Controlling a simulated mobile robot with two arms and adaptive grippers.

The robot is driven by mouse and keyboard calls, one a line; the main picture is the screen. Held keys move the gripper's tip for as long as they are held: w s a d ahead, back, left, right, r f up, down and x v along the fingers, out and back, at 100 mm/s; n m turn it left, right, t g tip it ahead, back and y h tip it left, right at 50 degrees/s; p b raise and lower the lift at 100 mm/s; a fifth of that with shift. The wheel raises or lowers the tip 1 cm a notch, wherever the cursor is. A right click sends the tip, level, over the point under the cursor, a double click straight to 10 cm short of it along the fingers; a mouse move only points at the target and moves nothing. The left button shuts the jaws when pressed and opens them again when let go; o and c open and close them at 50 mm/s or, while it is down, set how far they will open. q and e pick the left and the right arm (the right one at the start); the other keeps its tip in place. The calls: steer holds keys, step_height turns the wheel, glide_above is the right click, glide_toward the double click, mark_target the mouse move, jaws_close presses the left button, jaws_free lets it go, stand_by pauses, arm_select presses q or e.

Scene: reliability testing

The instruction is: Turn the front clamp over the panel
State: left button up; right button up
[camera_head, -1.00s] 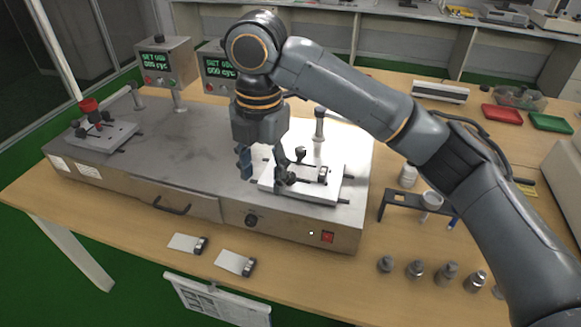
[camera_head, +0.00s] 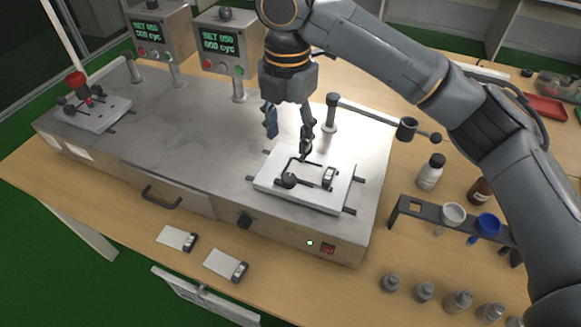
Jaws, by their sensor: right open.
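A white fixture plate (camera_head: 318,198) lies on the right end of the grey test machine. A front clamp with a round black knob (camera_head: 289,181) sits at its front left, with a thin dark bar beside it. A small piece with a black-and-white end (camera_head: 329,177) is on the plate, right of the knob; I cannot tell the panel's outline from the white plate. My right gripper (camera_head: 288,137) is open and empty, pointing down behind the plate's back left. One fingertip overlaps a dark part at the plate's back edge; contact is unclear. My left gripper is not in view.
A post with a horizontal arm (camera_head: 372,113) stands behind the plate. A second fixture (camera_head: 95,112) with a red knob is at the machine's left end. Two panels (camera_head: 225,264) lie on the table in front. A rack with cups (camera_head: 430,222) stands at right.

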glide_above(289, 177)
step_height(289, 177, down, 6)
step_height(289, 177, down, 5)
steer(key=shift+r, duration=0.15)
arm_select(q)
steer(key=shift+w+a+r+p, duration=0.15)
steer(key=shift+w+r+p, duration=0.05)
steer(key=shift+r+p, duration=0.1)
arm_select(e)
steer(key=shift+f, duration=0.35)
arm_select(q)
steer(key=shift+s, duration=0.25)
arm_select(e)
jaws_close()
